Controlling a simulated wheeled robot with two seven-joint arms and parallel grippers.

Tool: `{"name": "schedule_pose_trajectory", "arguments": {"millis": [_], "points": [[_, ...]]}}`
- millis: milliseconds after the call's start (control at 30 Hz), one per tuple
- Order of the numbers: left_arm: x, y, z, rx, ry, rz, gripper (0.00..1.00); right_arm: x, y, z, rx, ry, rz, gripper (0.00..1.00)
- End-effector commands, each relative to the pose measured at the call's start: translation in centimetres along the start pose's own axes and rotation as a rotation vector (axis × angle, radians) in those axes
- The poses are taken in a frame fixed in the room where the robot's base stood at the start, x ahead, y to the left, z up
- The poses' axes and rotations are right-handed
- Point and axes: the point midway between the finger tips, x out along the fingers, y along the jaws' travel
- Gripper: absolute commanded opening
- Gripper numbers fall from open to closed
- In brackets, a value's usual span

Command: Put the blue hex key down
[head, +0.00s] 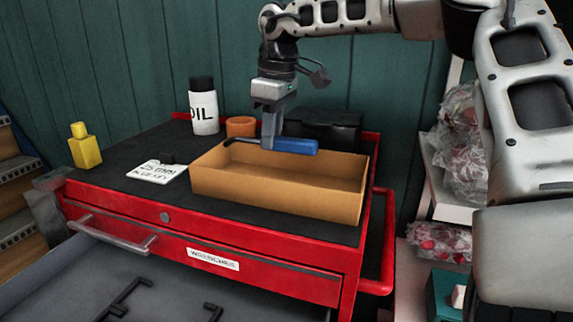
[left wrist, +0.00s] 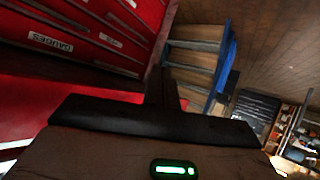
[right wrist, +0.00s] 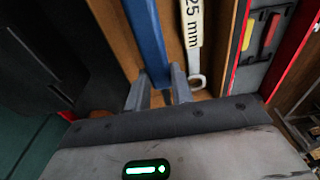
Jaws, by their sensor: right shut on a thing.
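My right gripper (head: 268,136) is shut on the blue hex key (head: 290,146). It holds the key roughly level above the open tan tray (head: 275,197) on the red tool cabinet. In the right wrist view, the blue handle (right wrist: 147,35) runs up from between the fingers (right wrist: 158,92). A metal wrench marked 25 mm (right wrist: 192,30) lies in the tray beside it. In the head view the tray's front wall hides its floor. My left gripper (left wrist: 163,88) shows only in the left wrist view, its dark fingers together and nothing seen between them.
A white oil bottle (head: 203,107), an orange cup (head: 241,127) and a black case (head: 325,130) stand behind the tray. A white card (head: 157,172) and a yellow bottle (head: 85,146) are to its left. The open drawer (head: 170,290) below holds black L-shaped pieces.

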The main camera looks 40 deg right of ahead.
Motion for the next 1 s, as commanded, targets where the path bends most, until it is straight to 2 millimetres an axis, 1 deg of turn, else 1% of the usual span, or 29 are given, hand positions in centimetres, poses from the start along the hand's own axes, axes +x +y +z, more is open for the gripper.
{"name": "schedule_pose_trajectory", "arguments": {"millis": [33, 100, 200, 333, 433, 533, 600, 833, 933, 967, 1000], "points": [[0.0, 0.0, 0.0, 0.000, 0.000, 0.000, 0.00, 0.8, 0.4, 0.7, 0.001, 0.002, -0.004, 0.00], [0.0, 0.0, -0.1, 0.000, 0.000, 0.000, 0.00, 1.6, 0.7, 1.4, 0.000, 0.003, -0.002, 0.00], [-0.1, 0.0, -0.1, 0.000, -0.001, 0.000, 0.00, 2.2, 1.1, 2.0, 0.001, 0.002, 0.000, 0.00], [-0.1, 0.0, -0.1, 0.001, -0.001, 0.000, 0.00, 3.1, 1.5, 2.7, 0.001, 0.001, -0.001, 0.00], [-0.2, 0.0, -0.3, 0.003, -0.002, -0.002, 0.00, 4.6, 1.5, 3.0, 0.001, -0.002, -0.003, 0.00], [-0.3, 0.0, -0.3, 0.005, -0.004, -0.003, 0.00, 5.7, 1.5, 3.1, 0.001, 0.000, 0.000, 0.00], [-0.3, 0.0, -0.3, 0.006, -0.005, -0.004, 0.00, 6.1, 1.5, 3.1, 0.002, 0.000, 0.001, 0.00], [-0.2, 0.0, -0.1, 0.007, -0.006, -0.004, 0.00, 6.2, 1.5, 3.1, 0.001, 0.001, 0.003, 0.00], [0.1, -0.1, 0.2, 0.005, -0.005, -0.003, 0.00, 6.5, 1.5, 3.1, 0.001, 0.001, 0.003, 0.00], [0.0, 0.0, 0.0, 0.004, -0.004, -0.002, 0.00, 6.4, 1.5, 3.1, 0.001, 0.001, 0.003, 0.29], [0.0, 0.0, 0.0, 0.005, -0.004, -0.002, 0.00, 6.4, 1.5, 3.1, 0.001, 0.001, 0.003, 0.32]]}}
